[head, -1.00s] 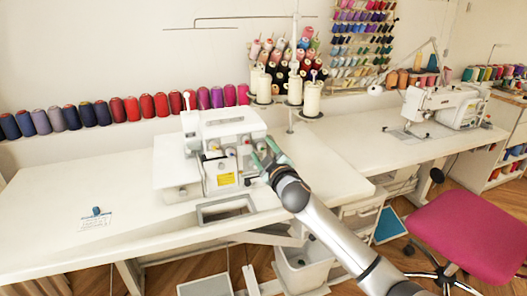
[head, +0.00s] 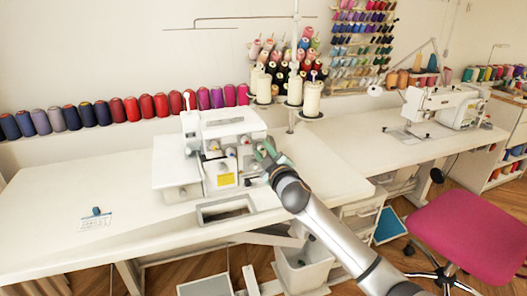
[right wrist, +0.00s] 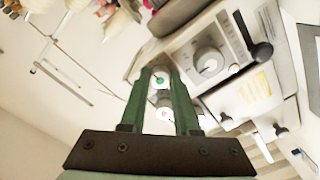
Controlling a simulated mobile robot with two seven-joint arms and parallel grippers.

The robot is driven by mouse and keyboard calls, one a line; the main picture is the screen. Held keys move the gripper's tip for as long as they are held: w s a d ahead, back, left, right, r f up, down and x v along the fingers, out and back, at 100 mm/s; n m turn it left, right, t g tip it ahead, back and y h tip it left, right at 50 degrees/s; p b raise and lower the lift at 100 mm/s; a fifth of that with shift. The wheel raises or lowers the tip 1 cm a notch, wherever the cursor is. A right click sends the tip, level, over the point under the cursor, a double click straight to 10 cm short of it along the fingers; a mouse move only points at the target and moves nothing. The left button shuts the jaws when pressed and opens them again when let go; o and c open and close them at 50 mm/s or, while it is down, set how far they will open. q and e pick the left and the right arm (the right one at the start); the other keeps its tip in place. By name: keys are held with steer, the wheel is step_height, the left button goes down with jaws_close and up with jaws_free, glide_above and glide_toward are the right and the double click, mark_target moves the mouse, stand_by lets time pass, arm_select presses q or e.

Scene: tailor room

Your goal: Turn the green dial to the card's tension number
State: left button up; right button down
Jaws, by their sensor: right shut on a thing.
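The white overlock machine (head: 222,140) stands on the table with a row of small dials on its front. In the right wrist view the green dial (right wrist: 160,82) sits between the two green fingers. My right gripper (right wrist: 161,72) is shut on it; in the head view this gripper (head: 263,154) is at the right end of the machine's front and covers the dial. The card (head: 96,222) lies at the left of the table, with a small blue spool (head: 96,211) at its back edge. Its print is too small to read. My left gripper is out of view.
A red-marked dial (right wrist: 163,114) and a grey dial (right wrist: 208,62) are close to the fingers. A black lever (right wrist: 259,45) sticks out nearby. Thread cones (head: 295,88) stand behind the machine. The left part of the table (head: 60,190) is mostly clear.

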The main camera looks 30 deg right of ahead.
steer(key=m+p, duration=0.1)
steer(key=m, duration=0.2)
steer(key=shift+m+p, duration=0.6)
steer(key=shift+m, duration=0.7)
steer(key=c, duration=0.7)
jaws_free()
steer(key=shift+o, duration=0.3)
